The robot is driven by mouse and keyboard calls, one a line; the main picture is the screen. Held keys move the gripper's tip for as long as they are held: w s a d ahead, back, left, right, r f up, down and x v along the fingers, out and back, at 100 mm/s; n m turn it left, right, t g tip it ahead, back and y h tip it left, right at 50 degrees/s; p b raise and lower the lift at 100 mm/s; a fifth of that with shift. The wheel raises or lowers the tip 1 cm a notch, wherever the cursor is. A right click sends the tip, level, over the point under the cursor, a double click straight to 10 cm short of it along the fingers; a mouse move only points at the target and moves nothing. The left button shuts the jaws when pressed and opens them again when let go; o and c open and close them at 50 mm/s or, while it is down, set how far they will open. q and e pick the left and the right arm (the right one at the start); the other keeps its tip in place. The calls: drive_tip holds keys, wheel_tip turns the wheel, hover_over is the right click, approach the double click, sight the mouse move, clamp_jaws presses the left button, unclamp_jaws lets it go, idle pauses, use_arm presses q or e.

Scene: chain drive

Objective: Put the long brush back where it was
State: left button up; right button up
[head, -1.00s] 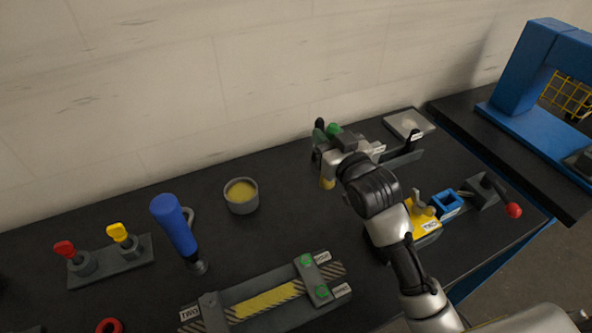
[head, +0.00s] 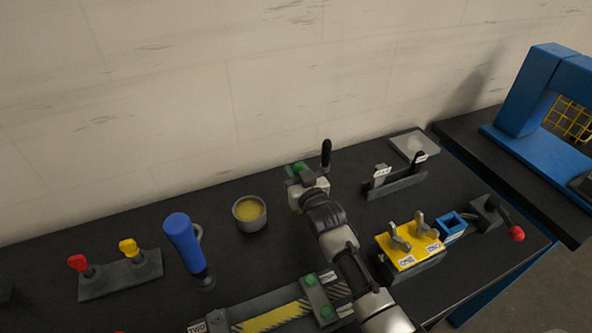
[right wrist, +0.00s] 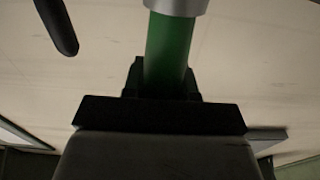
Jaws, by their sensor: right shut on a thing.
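The long brush has a green handle (right wrist: 170,55) with a grey metal collar, seen close up in the right wrist view. In the head view its green end (head: 299,169) shows above my right gripper (head: 305,185), with a yellowish tip below. My right gripper is shut on the green handle; its dark jaws (right wrist: 163,85) lie around it. It holds the brush above the bench, right of the grey bowl. A small rack (head: 397,184) with labelled uprights stands to the right. My left gripper is not in view.
A grey bowl (head: 249,214) with yellow contents stands left of the brush. A black upright rod (head: 326,154) stands just behind my gripper. A yellow block (head: 408,249) with metal levers is to the right. A blue-handled tool (head: 185,243) stands at left.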

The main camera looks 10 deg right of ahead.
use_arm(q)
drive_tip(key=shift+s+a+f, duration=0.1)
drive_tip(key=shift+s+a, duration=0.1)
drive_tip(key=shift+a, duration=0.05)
use_arm(e)
drive_tip(key=shift+f, duration=0.15)
drive_tip(key=o, duration=0.9)
drive_tip(key=shift+r, duration=0.2)
use_arm(q)
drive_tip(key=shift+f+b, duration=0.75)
drive_tip(key=shift+b, duration=0.1)
use_arm(e)
drive_tip(key=s, duration=0.4)
drive_tip(key=s+d, duration=0.1)
drive_tip(key=s, duration=0.3)
drive_tip(key=s+d, duration=0.1)
drive_tip(key=s, duration=0.2)
drive_tip(key=shift+s+d, duration=0.1)
drive_tip(key=shift+s, duration=0.3)
